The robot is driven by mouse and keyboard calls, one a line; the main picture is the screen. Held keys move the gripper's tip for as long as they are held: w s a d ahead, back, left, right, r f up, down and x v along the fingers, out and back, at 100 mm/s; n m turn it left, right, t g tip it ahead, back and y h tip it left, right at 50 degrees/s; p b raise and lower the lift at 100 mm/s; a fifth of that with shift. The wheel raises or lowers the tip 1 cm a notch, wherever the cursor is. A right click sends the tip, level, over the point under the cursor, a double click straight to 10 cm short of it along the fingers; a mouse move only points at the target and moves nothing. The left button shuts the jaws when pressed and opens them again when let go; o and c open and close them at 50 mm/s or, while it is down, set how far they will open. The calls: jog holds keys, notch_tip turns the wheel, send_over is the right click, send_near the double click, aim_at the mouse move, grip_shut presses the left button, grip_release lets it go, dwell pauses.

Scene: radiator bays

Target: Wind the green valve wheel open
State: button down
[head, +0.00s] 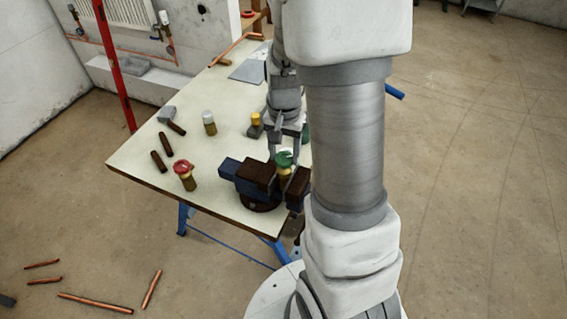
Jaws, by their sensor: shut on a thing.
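The green valve wheel (284,158) sits on a brass valve body held upright in the bench vise (240,172), which is blue-grey with brown jaws. My gripper (284,160) reaches down from above with one finger on each side of the wheel and is shut on it. My arm hides part of the bench to the right of the vise. The wheel's far side and any turn marks are too small to tell.
On the pale workbench (150,140) stand a red-wheeled valve (184,171), a white-capped valve (209,122) and a yellow-topped piece (256,119). Copper pipes (95,302) lie on the floor. A red post (115,65) stands behind the bench.

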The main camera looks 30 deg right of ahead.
aim_at(284, 157)
jog(key=n+b, duration=0.1)
jog(key=n, duration=0.4)
jog(key=shift+f+b, duration=0.2)
jog(key=shift+b, duration=0.1)
jog(key=n+b, duration=0.1)
jog(key=n, duration=0.3)
jog(key=shift+s+n, duration=0.1)
jog(key=shift+n, duration=0.3)
jog(key=shift+c, duration=1.6)
grip_release()
jog(key=shift+r, duration=0.1)
notch_tip(284, 157, up, 7)
jog(key=p, duration=0.5)
jog(key=shift+r+p, duration=0.15)
jog(key=shift+p, duration=0.2)
